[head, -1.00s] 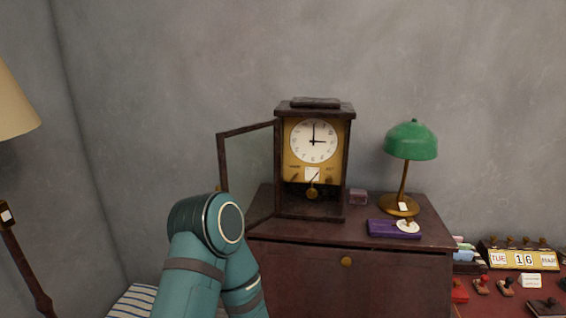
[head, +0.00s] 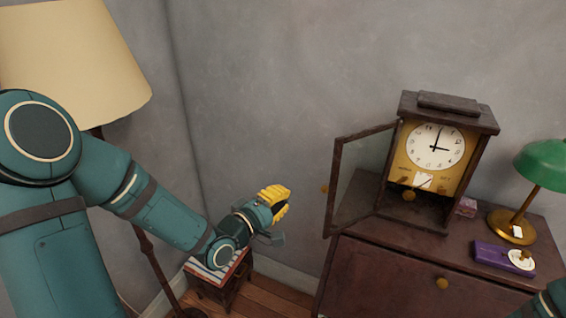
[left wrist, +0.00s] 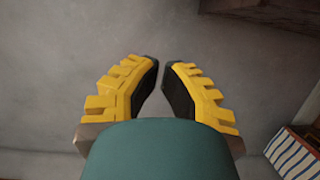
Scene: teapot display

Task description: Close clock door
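The clock (head: 437,150) stands upright on the dark wooden cabinet, with a white dial and a pendulum. Its glass-paned door (head: 360,182) stands wide open, swung out to the left side, with a small knob (head: 324,188) near its free edge. My left gripper (head: 282,205) has yellow fingers and is left of the door, apart from it. In the left wrist view, its two fingers (left wrist: 160,82) have a gap between them and hold nothing. My right gripper is not in view.
The cabinet (head: 390,268) carries a green lamp (head: 545,165), a purple box (head: 502,256) and a small pinkish box (head: 466,207). A floor lamp (head: 75,60) stands at left, behind my left arm. A striped-top stool (head: 222,280) is below my left gripper.

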